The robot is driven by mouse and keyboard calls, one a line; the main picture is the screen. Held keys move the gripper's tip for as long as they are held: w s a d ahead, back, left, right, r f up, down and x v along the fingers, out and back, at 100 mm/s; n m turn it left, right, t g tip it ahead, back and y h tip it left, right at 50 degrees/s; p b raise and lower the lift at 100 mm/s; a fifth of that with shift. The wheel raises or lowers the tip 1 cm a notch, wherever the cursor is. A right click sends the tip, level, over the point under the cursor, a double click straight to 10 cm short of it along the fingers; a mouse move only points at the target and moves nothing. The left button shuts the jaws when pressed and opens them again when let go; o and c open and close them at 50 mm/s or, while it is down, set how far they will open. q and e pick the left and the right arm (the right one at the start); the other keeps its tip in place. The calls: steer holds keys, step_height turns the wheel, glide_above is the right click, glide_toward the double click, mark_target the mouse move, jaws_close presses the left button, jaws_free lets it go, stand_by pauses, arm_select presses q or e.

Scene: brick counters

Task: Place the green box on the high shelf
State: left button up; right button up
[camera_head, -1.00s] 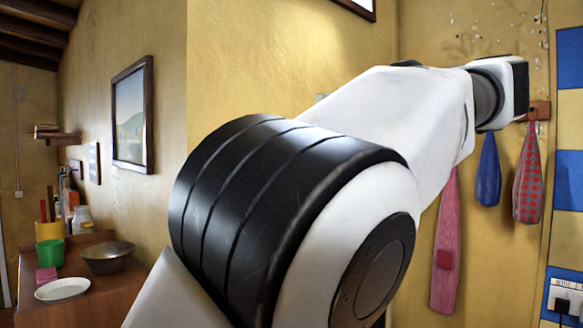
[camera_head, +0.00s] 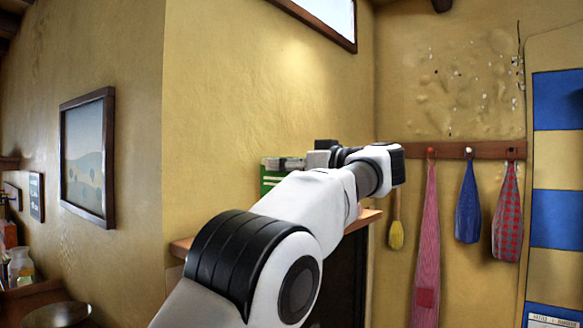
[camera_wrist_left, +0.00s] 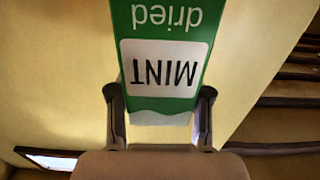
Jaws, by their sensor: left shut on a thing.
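The green box (camera_head: 268,182) shows partly in the head view, behind my left arm and above a wooden shelf (camera_head: 368,219). In the head view my left gripper (camera_head: 284,164) is at the box's top. I cannot tell whether the box touches the shelf; my arm hides its lower part. My right gripper is not in view.
A framed picture (camera_head: 87,157) hangs on the left wall. A rack (camera_head: 460,151) with hanging cloths (camera_head: 426,250) and a small brush (camera_head: 396,236) is on the right. A counter with a metal bowl (camera_head: 55,315) is at lower left. A dark opening lies below the shelf.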

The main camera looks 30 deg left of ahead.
arm_select(q)
steer(key=f, duration=0.1)
steer(key=d+f, duration=0.1)
steer(key=shift+f, duration=0.35)
steer(key=shift+d, duration=0.45)
steer(key=shift+w+a+f, duration=0.1)
steer(key=shift+a+f, duration=0.3)
steer(key=shift+a, duration=0.15)
steer(key=o, duration=1.2)
steer(key=shift+a, duration=0.2)
steer(key=shift+c, duration=0.2)
steer(key=shift+d+r, duration=0.2)
steer(key=shift+d, duration=0.2)
steer(key=shift+d+r, duration=0.1)
steer(key=shift+r, duration=0.05)
steer(key=shift+d, duration=0.3)
steer(key=s+d+b, duration=0.1)
steer(key=d+b, duration=0.1)
steer(key=d, duration=0.8)
steer(key=shift+d, duration=0.35)
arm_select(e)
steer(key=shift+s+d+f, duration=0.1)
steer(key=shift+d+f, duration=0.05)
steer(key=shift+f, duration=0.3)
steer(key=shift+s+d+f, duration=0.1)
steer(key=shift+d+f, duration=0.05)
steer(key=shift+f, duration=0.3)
